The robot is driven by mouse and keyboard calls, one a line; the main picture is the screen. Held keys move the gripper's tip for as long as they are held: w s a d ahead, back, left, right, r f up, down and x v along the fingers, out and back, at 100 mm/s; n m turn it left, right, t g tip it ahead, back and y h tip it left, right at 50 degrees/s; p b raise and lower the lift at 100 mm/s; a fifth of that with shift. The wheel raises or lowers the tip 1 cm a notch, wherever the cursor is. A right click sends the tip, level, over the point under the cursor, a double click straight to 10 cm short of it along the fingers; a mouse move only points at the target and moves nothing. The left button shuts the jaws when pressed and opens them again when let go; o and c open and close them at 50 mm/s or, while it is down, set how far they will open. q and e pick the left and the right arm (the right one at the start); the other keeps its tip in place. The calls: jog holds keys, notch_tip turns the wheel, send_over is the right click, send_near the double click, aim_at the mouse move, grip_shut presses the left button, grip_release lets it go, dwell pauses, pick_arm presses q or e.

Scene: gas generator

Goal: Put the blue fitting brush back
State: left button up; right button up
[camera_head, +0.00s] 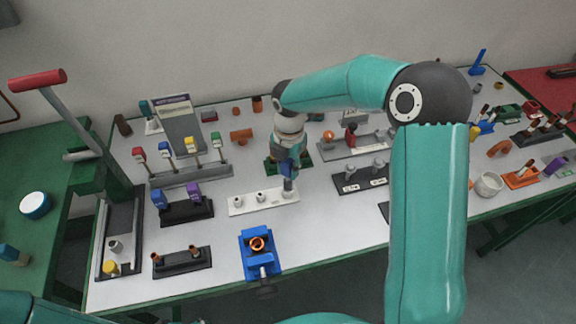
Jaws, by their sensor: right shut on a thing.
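My right gripper (288,172) is shut on a small blue thing (288,185), which looks like the blue fitting brush. It is mostly hidden by the fingers. Its lower end is at the right end of a white holder (247,205) with several short posts; I cannot tell whether it touches the post there. My left gripper is not in view.
A grey rack (190,176) with several coloured-headed tools stands at the left. A black holder (187,214) carries blue and purple pieces. A blue vise (258,250) is at the table's front. My right arm hides part of the table's right side.

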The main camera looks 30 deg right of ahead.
aim_at(288, 180)
jog(key=shift+f+b, duration=1.25)
jog(key=shift+f, duration=0.6)
jog(key=shift+f, duration=0.1)
jog(key=o, duration=1.1)
jog(key=shift+c, duration=0.2)
notch_tip(288, 180, up, 11)
jog(key=shift+f, duration=0.1)
jog(key=shift+r, duration=0.6)
jog(key=shift+s, duration=0.1)
